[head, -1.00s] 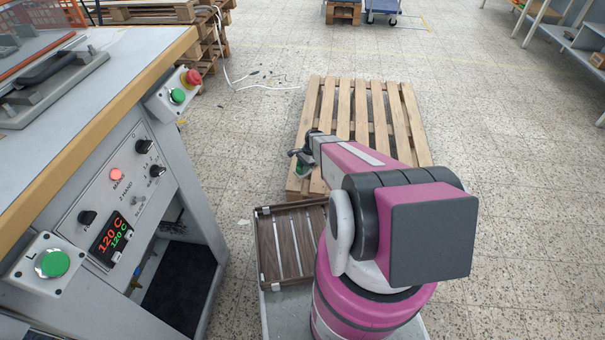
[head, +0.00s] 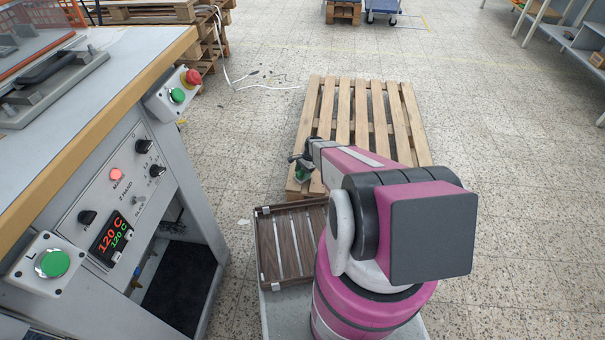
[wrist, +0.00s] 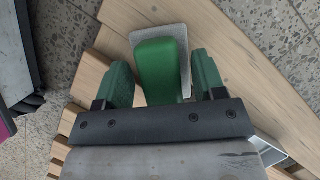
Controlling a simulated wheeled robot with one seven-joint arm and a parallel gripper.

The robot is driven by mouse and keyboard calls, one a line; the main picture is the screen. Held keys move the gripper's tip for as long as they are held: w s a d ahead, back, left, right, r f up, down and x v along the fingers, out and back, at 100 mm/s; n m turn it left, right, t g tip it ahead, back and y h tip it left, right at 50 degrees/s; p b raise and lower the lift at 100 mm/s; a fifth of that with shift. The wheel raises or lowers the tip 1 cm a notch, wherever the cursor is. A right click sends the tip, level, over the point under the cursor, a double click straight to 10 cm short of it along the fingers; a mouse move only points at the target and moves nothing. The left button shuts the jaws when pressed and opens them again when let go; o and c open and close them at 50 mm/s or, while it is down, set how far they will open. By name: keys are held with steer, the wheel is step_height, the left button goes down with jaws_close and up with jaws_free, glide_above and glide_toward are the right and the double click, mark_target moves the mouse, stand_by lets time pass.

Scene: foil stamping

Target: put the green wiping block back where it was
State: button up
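The green wiping block (wrist: 160,72) is between the two green fingers of my gripper (wrist: 162,85) in the wrist view. A pale flat plate (wrist: 173,32) shows behind and beside the block. In the head view my gripper (head: 303,163) is at the end of the outstretched arm, over the near left part of the wooden pallet (head: 365,110). The block (head: 303,173) shows there only as a small green patch. Its underside is hidden.
A brown wood-look tray with pale strips (head: 265,240) lies on a grey surface in front of my arm. The stamping machine (head: 120,200) with knobs, buttons and a 120 C display stands at left. Open floor (head: 500,190) lies to the right.

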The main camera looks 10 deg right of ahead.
steer(key=v, duration=1.2)
steer(key=s+a+r+n+t+h, duration=0.1)
steer(key=s+a+r+n+h, duration=0.1)
steer(key=s+r+n, duration=0.4)
steer(key=s+a+r+n+t+h, duration=0.1)
steer(key=s+r+n, duration=0.5)
steer(key=s+r, duration=1.1)
step_height(320, 180, up, 5)
steer(key=shift+s+a+f+n+h, duration=0.15)
steer(key=shift+a+n+h, duration=0.15)
steer(key=shift+a+h, duration=0.2)
